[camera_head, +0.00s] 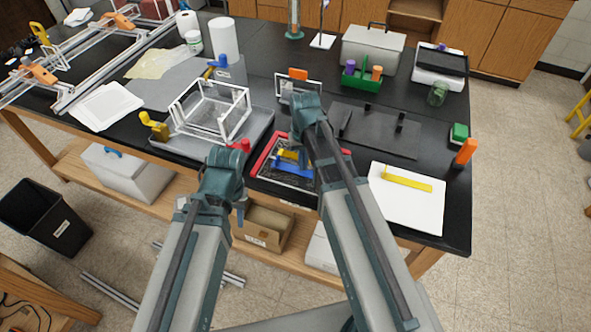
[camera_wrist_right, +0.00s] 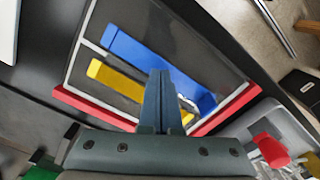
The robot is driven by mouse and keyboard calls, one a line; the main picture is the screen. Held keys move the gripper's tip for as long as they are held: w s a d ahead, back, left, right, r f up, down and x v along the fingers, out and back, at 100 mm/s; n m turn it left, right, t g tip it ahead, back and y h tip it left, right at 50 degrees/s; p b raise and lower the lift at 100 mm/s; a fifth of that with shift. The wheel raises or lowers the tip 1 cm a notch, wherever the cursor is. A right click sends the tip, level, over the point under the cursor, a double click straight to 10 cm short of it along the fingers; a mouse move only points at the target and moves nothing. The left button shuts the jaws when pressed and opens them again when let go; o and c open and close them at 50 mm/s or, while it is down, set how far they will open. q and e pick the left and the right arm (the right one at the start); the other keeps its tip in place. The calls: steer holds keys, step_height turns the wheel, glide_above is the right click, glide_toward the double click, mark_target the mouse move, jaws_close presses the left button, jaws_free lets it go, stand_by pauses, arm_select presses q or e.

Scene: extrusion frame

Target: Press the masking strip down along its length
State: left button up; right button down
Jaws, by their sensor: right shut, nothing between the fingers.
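A dark panel in a red-edged frame (camera_head: 264,158) lies at the table's front edge. On it lie a blue strip (camera_wrist_right: 160,68) and a shorter yellow strip (camera_wrist_right: 122,84); I cannot tell which is the masking strip. Another yellow strip (camera_head: 407,181) lies on a white sheet (camera_head: 402,212) to the right. My right gripper (camera_wrist_right: 159,76) is shut and empty. Its fingers overlap the blue strip in the right wrist view and hide part of both strips; contact cannot be told. My left gripper (camera_head: 240,205) is near the table's front edge, its jaws unclear.
A grey tray (camera_head: 190,146) with a white wire frame (camera_head: 238,117) and clamps is left of the panel. A dark plate (camera_head: 385,135) with upright posts lies to the right. A green caddy (camera_head: 361,83) and a grey box (camera_head: 372,48) stand behind.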

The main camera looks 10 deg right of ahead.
steer(key=shift+f+b, duration=0.55)
steer(key=shift+f, duration=0.05)
stand_by(0.9)
steer(key=shift+r+p, duration=0.85)
steer(key=shift+p, duration=0.05)
steer(key=shift+s+d, duration=0.1)
steer(key=shift+s+d, duration=0.65)
steer(key=shift+d, duration=0.3)
steer(key=shift+s+d, duration=0.6)
steer(key=shift+d, duration=0.35)
steer(key=shift+f+b, duration=0.85)
steer(key=shift+b, duration=0.05)
